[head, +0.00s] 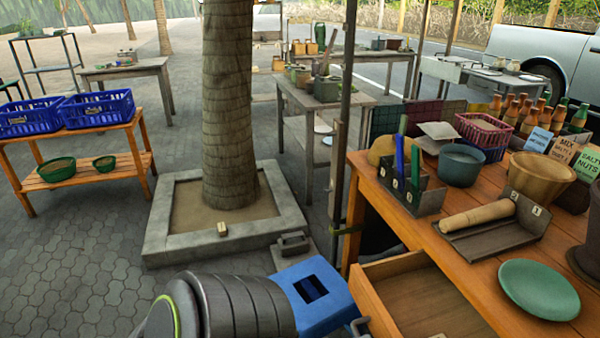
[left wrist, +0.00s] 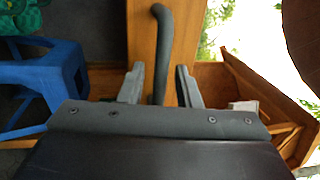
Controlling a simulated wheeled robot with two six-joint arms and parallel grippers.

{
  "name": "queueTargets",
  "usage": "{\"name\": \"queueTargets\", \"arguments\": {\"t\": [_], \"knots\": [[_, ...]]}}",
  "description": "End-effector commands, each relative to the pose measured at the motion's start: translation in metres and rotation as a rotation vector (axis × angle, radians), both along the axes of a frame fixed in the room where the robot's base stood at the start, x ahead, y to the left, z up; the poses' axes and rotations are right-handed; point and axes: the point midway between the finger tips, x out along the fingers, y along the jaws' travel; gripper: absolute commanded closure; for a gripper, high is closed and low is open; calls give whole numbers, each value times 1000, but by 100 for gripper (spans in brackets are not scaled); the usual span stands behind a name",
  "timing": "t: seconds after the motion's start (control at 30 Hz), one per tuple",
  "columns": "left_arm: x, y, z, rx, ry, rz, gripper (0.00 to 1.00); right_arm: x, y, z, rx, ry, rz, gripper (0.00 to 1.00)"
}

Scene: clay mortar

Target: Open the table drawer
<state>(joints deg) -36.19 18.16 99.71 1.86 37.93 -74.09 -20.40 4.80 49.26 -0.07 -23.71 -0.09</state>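The table drawer (head: 372,303) stands out from the wooden table (head: 462,262) at the lower right of the head view, with its inside floor showing. In the left wrist view, the dark curved drawer handle (left wrist: 161,45) runs down the wooden drawer front (left wrist: 142,40). My left gripper (left wrist: 159,84) is open, one finger on each side of the handle, with a visible gap on both sides. In the head view my left arm covers the bottom middle and its fingertips cannot be made out. My right gripper is not in view.
A blue stool (head: 318,290) stands close beside the drawer front. On the tabletop are a green plate (head: 539,288), a rolling pin (head: 478,216) and several bowls. A tree planter (head: 195,243) lies beyond. Paved floor (head: 80,275) is clear at the left.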

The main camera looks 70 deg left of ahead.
Motion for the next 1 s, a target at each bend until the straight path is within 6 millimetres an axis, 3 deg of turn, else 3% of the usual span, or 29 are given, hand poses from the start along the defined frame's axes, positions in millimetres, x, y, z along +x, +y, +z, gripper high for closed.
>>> {"name": "queueTargets", "arguments": {"t": [0.6,0.8,1.0], "knots": [[-136,11,-27,0,5,2,70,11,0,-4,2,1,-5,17],[-157,13,-30,0,3,1,70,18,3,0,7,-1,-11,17],[-162,13,-30,0,1,0,70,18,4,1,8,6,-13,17]]}}
